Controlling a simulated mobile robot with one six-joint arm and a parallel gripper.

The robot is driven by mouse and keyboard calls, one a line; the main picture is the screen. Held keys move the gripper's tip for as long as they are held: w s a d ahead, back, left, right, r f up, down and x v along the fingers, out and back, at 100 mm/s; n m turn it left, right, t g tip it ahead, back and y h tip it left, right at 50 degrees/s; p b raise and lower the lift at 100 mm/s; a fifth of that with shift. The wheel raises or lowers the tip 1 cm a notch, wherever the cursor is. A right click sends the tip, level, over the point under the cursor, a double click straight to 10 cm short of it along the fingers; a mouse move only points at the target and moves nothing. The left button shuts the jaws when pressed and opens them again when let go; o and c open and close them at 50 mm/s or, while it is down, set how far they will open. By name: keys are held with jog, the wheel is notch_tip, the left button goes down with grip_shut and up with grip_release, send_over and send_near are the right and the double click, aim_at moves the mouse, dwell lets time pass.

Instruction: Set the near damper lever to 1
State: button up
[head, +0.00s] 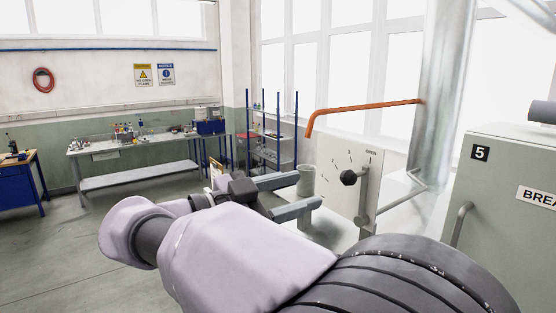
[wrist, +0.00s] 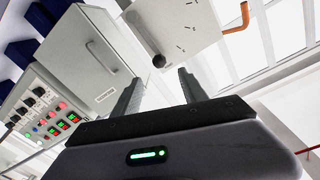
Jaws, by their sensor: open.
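The damper lever's black knob (head: 348,177) stands out from a pale plate (head: 334,200) with tick marks and the word OPEN at its upper right. A grey bar (head: 362,198) runs down beside the knob at the plate's right edge. The numbers are too small to read, so I cannot tell the lever's setting. My gripper (head: 309,192) is open and empty, its fingers pointing toward the plate, left of the knob in the head view. In the wrist view the knob (wrist: 158,61) shows just beyond my open fingertips (wrist: 157,83), apart from them, in front of the plate (wrist: 188,28).
An orange bent bar (head: 360,107) reaches out above the plate. A thick metal duct (head: 440,90) rises behind. A grey cabinet marked 5 (head: 500,190) stands at the right. A control panel with lit buttons (wrist: 45,115) shows in the wrist view. A workbench (head: 130,147) stands far left.

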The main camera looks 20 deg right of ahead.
aim_at(359, 175)
jog(key=p+x, duration=0.2)
jog(key=x, duration=1.3)
jog(key=shift+d+f, duration=0.15)
jog(key=shift+d, duration=0.15)
grip_shut()
dwell(0.4)
